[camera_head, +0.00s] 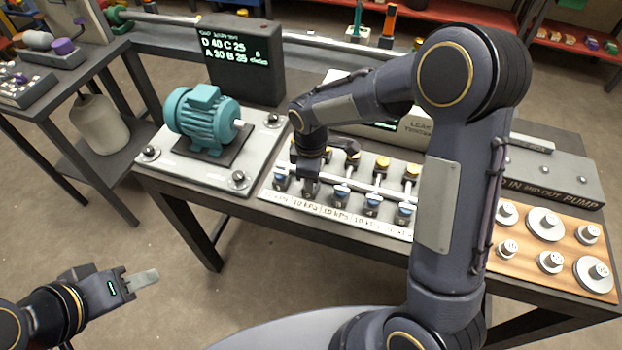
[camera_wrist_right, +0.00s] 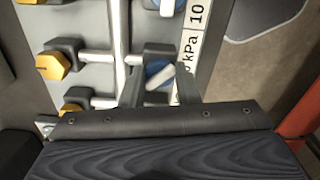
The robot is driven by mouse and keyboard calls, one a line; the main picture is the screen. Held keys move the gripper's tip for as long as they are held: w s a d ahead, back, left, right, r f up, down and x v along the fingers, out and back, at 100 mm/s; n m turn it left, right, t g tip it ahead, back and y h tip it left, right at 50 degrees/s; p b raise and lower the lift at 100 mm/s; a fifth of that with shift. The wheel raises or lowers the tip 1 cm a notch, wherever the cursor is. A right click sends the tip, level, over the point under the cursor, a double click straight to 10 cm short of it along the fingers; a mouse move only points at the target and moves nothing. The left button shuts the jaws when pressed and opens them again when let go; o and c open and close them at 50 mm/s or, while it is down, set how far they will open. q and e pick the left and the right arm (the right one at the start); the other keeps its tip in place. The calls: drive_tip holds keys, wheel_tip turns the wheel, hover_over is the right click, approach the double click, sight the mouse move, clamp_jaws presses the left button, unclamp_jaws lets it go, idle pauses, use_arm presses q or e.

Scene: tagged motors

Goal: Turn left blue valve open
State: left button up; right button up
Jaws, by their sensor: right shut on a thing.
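A row of blue valves runs along the front of the valve panel (camera_head: 325,212). The leftmost blue valve (camera_head: 280,178) shows just left of my right gripper (camera_head: 311,188). My right gripper points down into the row. In the right wrist view its fingers (camera_wrist_right: 160,85) are shut on a blue valve with a pale handle (camera_wrist_right: 158,73). The head view hides this gripped valve behind the gripper, so its handle angle is unclear there. My left gripper (camera_head: 143,278) hangs empty at the lower left, away from the table; its finger gap cannot be made out.
Several yellow valves (camera_head: 382,163) stand behind the blue ones. A teal motor (camera_head: 203,118) sits on a plate to the left, with a dark display (camera_head: 243,65) behind it. A wooden board with metal discs (camera_head: 520,262) lies at the right. Floor beside my left gripper is free.

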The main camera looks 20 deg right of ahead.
drive_tip(key=m+b, duration=0.1)
drive_tip(key=m, duration=0.3)
drive_tip(key=shift+m, duration=0.3)
drive_tip(key=shift+m+b, duration=0.55)
drive_tip(key=shift+m, duration=1.45)
drive_tip(key=o, duration=1)
drive_tip(key=shift+c, duration=0.2)
drive_tip(key=shift+r, duration=0.1)
wheel_tip(320, 180, up, 7)
drive_tip(key=shift+a+r, duration=0.1)
drive_tip(key=shift+r, duration=0.25)
